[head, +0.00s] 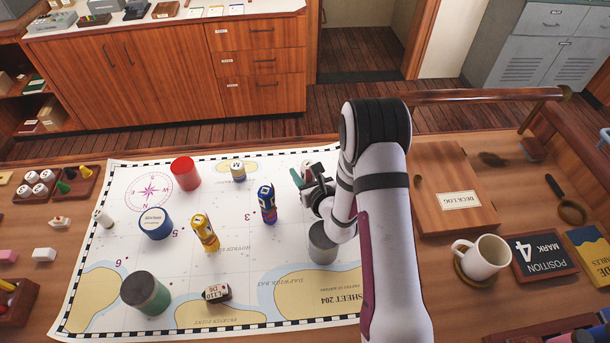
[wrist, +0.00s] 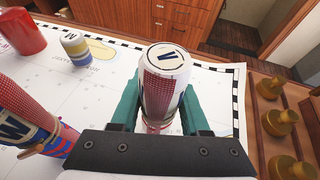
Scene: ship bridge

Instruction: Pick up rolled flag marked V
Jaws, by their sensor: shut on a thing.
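The rolled flag marked V (wrist: 165,85) stands upright between my gripper's teal fingers (wrist: 160,110) in the wrist view. It is white with a red patterned band, and a black V shows on its top. My gripper (head: 305,182) is shut on it, above the right part of the chart. In the head view the flag is mostly hidden by my gripper and arm. I cannot tell whether its lower end touches the chart.
A blue and red rolled flag marked W (wrist: 22,125) is close on the left. A red cylinder (head: 186,173), a yellow roll (head: 205,233) and a dark green cylinder (head: 146,293) stand on the chart (head: 110,225). A mug (head: 482,257) stands right of my arm.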

